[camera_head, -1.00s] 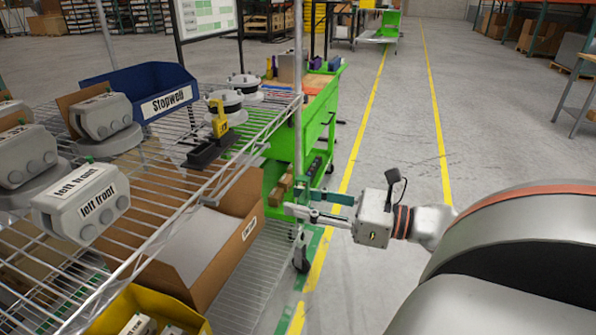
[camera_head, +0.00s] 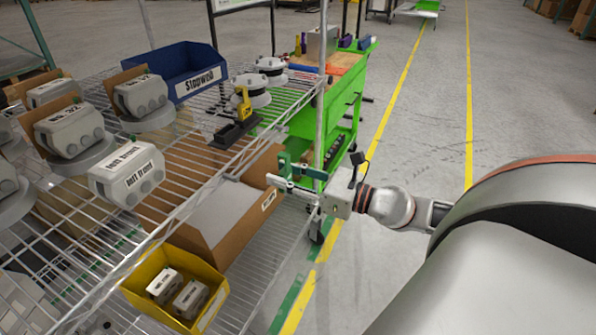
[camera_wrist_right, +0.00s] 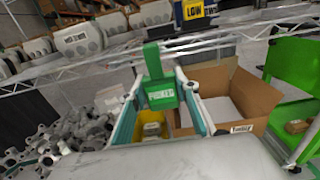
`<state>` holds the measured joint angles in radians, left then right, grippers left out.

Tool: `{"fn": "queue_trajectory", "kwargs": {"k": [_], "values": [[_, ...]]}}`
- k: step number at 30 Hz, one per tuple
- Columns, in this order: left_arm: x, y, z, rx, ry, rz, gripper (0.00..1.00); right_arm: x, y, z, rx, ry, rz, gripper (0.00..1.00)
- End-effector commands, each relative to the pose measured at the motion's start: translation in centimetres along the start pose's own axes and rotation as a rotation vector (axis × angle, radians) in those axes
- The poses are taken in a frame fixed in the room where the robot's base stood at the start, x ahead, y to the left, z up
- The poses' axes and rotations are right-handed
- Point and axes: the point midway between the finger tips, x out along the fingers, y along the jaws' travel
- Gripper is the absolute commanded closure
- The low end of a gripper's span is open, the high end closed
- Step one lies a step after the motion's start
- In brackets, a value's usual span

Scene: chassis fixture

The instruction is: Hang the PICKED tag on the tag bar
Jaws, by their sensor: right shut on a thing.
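The green PICKED tag (camera_wrist_right: 161,92) is held between the teal fingers of my right gripper (camera_wrist_right: 160,100). Its upper green part stands up and its white lettering faces the wrist camera. In the head view my right gripper (camera_head: 281,176) is shut on the green tag (camera_head: 284,162), beside the front edge of the wire shelf, apart from it. A yellow tag (camera_head: 243,103) stands on a black base (camera_head: 235,134) on the shelf, and shows in the wrist view with LOW on it (camera_wrist_right: 194,10). I cannot tell whether this base is the tag bar. My left gripper is not in view.
The wire shelf (camera_head: 190,215) carries grey housings (camera_head: 128,173), round parts (camera_head: 250,90) and a blue Stopwell bin (camera_head: 180,65). Below are a cardboard box (camera_head: 245,225) and a yellow bin (camera_head: 143,283). A post (camera_head: 322,75) and green cart (camera_head: 345,95) stand beyond the gripper.

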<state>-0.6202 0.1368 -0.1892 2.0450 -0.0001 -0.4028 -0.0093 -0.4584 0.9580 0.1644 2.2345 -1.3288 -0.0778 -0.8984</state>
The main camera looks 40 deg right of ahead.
Motion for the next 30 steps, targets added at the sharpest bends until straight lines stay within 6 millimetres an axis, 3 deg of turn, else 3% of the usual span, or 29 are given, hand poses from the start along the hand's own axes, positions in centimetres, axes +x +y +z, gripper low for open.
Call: {"fn": "queue_trajectory", "kwargs": {"k": [6, 29, 30], "values": [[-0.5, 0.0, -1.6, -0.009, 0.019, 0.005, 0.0, 1.6, -0.1, 0.6, -0.003, -0.006, -0.002, 0.85], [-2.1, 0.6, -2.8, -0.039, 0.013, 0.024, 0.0, 7.0, 0.0, 0.2, -0.002, 0.001, 0.0, 0.85], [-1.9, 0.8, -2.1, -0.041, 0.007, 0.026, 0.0, 6.9, 0.0, -0.5, -0.001, 0.004, 0.0, 0.85]]}}
